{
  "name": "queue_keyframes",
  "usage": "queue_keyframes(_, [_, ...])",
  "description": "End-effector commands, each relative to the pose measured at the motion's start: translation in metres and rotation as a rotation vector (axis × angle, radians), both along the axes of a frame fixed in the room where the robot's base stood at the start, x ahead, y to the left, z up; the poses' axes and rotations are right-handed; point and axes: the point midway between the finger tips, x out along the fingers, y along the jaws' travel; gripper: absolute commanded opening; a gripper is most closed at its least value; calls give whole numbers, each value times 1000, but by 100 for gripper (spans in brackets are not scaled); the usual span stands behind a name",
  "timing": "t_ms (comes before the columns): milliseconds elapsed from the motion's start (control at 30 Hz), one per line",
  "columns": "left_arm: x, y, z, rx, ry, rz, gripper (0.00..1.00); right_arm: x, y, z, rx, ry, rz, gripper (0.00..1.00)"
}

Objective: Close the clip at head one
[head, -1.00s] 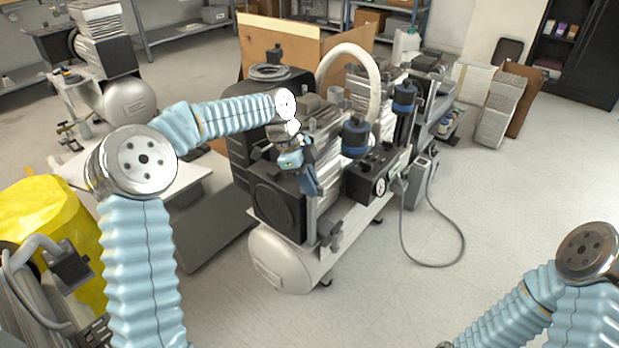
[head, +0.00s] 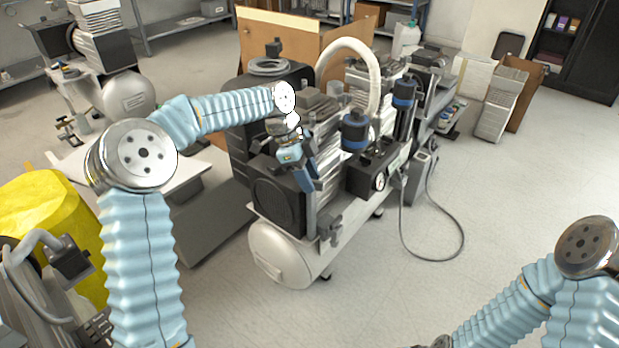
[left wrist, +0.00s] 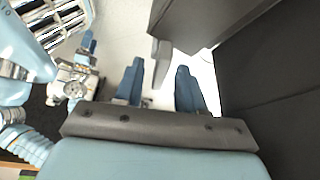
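The nearest compressor head is a black box (head: 277,197) with a round grille, on a white tank in the head view. My left gripper (head: 312,184) points down at its right side, by the silver fins. In the left wrist view the two blue fingers (left wrist: 158,88) are apart. A small grey tab (left wrist: 160,62), perhaps the clip, stands between and just beyond them, beside a dark box (left wrist: 200,22). I see no clear contact with it. In the head view a grey bracket (head: 330,231) sits below the gripper.
A blue-topped canister (head: 354,134), a black panel with a gauge (head: 380,181) and a white hose (head: 352,48) crowd the right of the head. A yellow bag (head: 48,212) lies at left.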

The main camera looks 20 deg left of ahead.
Motion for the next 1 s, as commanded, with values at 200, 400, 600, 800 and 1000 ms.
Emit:
queue_keyframes(200, [1, 16, 41, 1, -5, 2, 39, -1, 2, 6, 2, 2, 3, 72])
queue_keyframes(400, [1, 35, 87, 0, -3, 1, 39, -2, 4, 14, 6, 3, 7, 72])
queue_keyframes(600, [1, 47, 115, 0, 0, 1, 39, -2, 6, 20, 10, 4, 11, 72])
queue_keyframes(800, [1, 51, 123, 0, 2, -1, 39, -3, 7, 20, 10, 5, 12, 72])
queue_keyframes(1000, [1, 51, 123, 0, 2, -1, 39, -3, 7, 20, 10, 5, 12, 72])
